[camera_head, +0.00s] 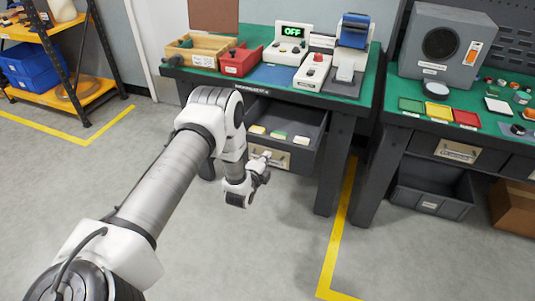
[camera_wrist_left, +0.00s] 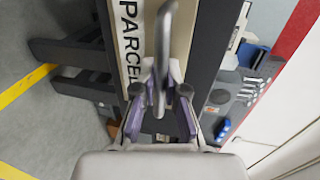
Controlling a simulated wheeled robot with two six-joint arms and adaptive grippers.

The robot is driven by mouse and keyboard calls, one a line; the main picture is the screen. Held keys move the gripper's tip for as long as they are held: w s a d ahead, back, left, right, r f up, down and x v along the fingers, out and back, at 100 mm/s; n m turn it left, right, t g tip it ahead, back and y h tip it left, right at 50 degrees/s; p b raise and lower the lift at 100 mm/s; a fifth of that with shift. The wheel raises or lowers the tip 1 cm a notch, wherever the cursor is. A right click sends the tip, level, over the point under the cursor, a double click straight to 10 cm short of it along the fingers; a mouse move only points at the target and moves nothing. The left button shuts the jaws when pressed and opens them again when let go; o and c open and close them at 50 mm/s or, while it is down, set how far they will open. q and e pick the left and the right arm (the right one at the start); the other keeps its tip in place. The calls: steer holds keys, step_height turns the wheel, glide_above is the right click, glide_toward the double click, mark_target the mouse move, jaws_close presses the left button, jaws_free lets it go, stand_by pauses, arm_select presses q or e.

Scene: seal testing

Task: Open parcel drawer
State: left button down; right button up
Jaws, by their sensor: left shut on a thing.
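The parcel drawer (camera_head: 308,140) under the left green-topped bench is pulled out, with several small pale, yellow and green items inside it. Its dark front has a cream plate (camera_head: 283,160), which in the left wrist view carries the label PARCEL (camera_wrist_left: 130,45). A grey metal handle (camera_wrist_left: 162,45) stands out from this plate. My left gripper (camera_head: 264,160) is at the drawer front, and in the left wrist view its fingers (camera_wrist_left: 159,92) are shut around the handle bar. The gripper hides part of the handle in the head view. My right gripper is not in view.
The left bench (camera_head: 352,109) holds a wooden box (camera_head: 193,54), a red bin (camera_head: 241,61) and a device reading OFF (camera_head: 291,38). A second bench (camera_head: 400,97) stands right, with a grey bin (camera_head: 432,192) beneath. Grey floor (camera_head: 260,250) in front is clear.

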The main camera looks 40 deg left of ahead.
arm_select(q)
steer(key=shift+s, duration=0.15)
steer(key=c, duration=1.2)
jaws_free()
steer(key=v, duration=1.2)
steer(key=shift+r, duration=0.1)
